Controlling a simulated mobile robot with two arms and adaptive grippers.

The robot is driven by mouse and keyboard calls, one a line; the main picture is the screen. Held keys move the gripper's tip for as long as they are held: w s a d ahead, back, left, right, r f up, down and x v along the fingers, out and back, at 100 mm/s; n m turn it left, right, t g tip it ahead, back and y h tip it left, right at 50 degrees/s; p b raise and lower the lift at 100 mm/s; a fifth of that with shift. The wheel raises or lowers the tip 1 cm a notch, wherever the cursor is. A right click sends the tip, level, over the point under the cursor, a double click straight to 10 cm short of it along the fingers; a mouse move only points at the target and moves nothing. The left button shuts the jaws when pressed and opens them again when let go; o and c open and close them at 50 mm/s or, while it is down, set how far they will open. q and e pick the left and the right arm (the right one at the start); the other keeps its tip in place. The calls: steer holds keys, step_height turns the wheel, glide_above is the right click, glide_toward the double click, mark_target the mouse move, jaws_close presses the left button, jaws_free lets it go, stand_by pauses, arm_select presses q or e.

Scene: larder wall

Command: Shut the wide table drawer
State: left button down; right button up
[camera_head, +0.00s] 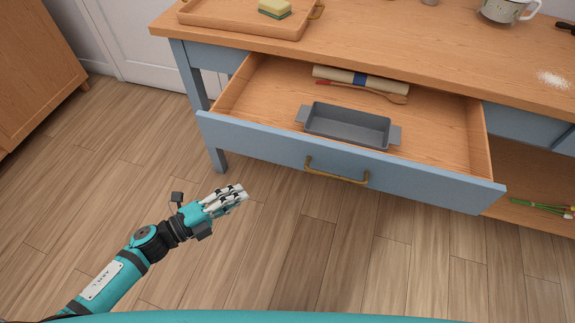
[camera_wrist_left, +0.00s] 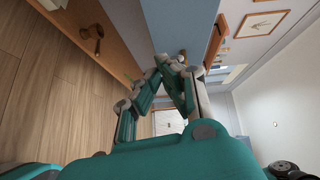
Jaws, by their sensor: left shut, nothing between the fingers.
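The wide table drawer (camera_head: 262,142) stands open in the head view, its blue front pulled well out from under the wooden tabletop. A curved brass handle (camera_head: 337,173) is on the middle of its front. Inside lie a grey baking tin (camera_head: 347,128), a rolled cloth (camera_head: 360,81) with a blue band and a wooden spoon (camera_head: 385,92). My left gripper (camera_head: 236,197) is shut and empty, in front of the drawer and left of the handle, apart from both. The left wrist view shows its fingers (camera_wrist_left: 172,72) close together. My right gripper is not in view.
On the table (camera_head: 400,45) are a wooden tray (camera_head: 240,27) with a sponge (camera_head: 274,7), a mug (camera_head: 505,10) and spilled white powder (camera_head: 553,79). A lower shelf (camera_head: 520,225) at right holds green stalks (camera_head: 541,207). A wooden cabinet (camera_head: 35,70) stands far left. The floor before the drawer is clear.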

arm_select(q)
step_height(320, 180, up, 3)
steer(key=s+d+m+g+h, duration=0.2)
steer(key=m, duration=0.1)
steer(key=p, duration=0.2)
glide_toward(305, 159)
steer(key=s+d, duration=0.2)
steer(key=d, duration=0.1)
steer(key=shift+w+d, duration=0.3)
steer(key=shift+w, duration=0.4)
steer(key=shift+w+d, duration=0.25)
steer(key=shift+w, duration=0.45)
steer(key=shift+w+d, duration=0.3)
steer(key=shift+w, duration=0.35)
steer(key=shift+w+r, duration=0.1)
steer(key=shift+w, duration=0.05)
